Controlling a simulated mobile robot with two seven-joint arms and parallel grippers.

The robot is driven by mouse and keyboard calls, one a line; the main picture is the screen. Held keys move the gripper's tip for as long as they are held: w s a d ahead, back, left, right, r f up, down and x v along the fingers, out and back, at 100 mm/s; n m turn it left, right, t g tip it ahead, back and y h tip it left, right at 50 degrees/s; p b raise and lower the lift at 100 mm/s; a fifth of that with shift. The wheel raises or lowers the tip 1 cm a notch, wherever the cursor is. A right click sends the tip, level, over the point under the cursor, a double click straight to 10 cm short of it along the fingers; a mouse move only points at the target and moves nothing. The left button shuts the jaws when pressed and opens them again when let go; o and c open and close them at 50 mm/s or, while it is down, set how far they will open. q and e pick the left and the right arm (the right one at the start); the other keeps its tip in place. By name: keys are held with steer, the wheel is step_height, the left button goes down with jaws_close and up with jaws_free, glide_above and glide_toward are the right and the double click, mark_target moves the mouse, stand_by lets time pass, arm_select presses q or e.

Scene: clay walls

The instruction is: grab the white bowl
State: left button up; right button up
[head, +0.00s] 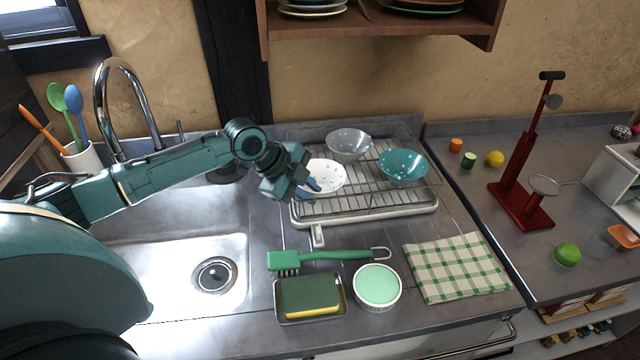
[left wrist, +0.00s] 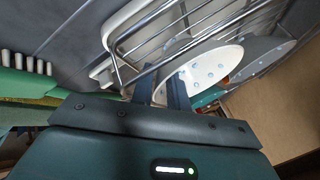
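The white bowl (head: 328,174) with blue-grey dots stands tilted in the dish rack, at its left end. It also shows in the left wrist view (left wrist: 212,72), right of the fingertips. My left gripper (head: 309,189) is at the bowl's near left rim, one finger over the inside and the other outside. In the left wrist view the two dark fingers (left wrist: 161,90) are apart, with the bowl's edge between them. I see no firm grip on the rim. My right gripper is not in view.
The dish rack (head: 365,214) also holds a grey bowl (head: 349,143) behind and a teal bowl (head: 403,165) to the right. A green brush (head: 325,256), sponge tray (head: 309,297) and round green-topped tub (head: 377,287) lie in front. The sink (head: 170,270) is left; a shelf (head: 380,28) hangs above.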

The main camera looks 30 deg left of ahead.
arm_select(q)
steer(key=shift+c, duration=0.3)
jaws_close()
steer(key=shift+r, duration=0.15)
